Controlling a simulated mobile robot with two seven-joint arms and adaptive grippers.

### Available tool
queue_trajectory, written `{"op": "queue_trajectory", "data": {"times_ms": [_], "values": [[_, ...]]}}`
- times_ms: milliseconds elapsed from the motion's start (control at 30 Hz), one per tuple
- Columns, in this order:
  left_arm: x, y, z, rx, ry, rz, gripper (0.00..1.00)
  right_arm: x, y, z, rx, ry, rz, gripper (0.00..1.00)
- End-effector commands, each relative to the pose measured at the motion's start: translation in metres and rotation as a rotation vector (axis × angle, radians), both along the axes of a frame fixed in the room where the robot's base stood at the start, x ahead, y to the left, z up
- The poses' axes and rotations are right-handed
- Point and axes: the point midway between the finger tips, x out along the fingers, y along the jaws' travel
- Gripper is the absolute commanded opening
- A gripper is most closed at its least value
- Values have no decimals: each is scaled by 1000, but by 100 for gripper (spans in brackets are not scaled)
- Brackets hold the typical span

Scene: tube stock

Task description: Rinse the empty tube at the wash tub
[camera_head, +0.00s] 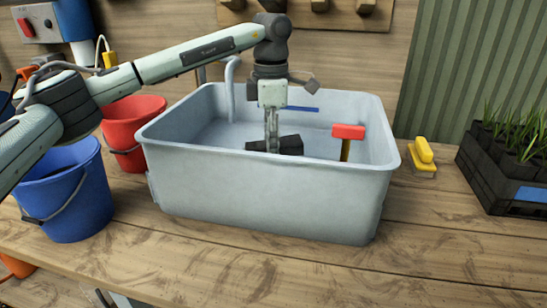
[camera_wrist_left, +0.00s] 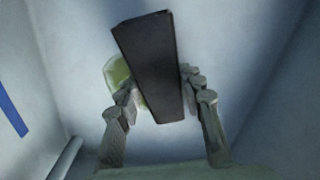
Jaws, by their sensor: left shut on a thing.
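The grey wash tub (camera_head: 265,200) stands on the wooden bench in the middle of the head view. My left gripper (camera_head: 272,148) reaches down into it and is shut on a dark, box-shaped tube (camera_head: 291,145), which lies roughly level. In the left wrist view the tube (camera_wrist_left: 150,65) sits between the two fingers of my left gripper (camera_wrist_left: 158,88). How far it is above the tub floor, or whether any water is there, I cannot tell. My right gripper is not in view.
A red-topped tool with a yellow handle (camera_head: 348,131) stands in the tub's right part. A pale pipe (camera_head: 231,85) rises at the back. Blue (camera_head: 70,195) and red (camera_head: 128,130) buckets are left; a yellow brush (camera_head: 423,155) and a seedling tray (camera_head: 490,180) are right.

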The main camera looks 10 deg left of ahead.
Motion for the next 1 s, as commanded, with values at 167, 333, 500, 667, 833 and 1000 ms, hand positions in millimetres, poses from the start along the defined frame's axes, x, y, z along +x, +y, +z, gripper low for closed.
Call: {"op": "queue_trajectory", "data": {"times_ms": [167,333,500,667,833,1000], "values": [[0,0,15,-1,0,0,18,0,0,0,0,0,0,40],[0,0,29,-1,-1,0,18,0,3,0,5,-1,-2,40],[0,0,43,-1,-1,0,18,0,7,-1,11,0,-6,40],[0,0,56,-1,-1,0,17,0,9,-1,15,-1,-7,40],[0,-1,69,-2,-2,-1,17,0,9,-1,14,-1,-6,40],[0,0,83,-1,-1,0,17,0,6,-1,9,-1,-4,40]]}}
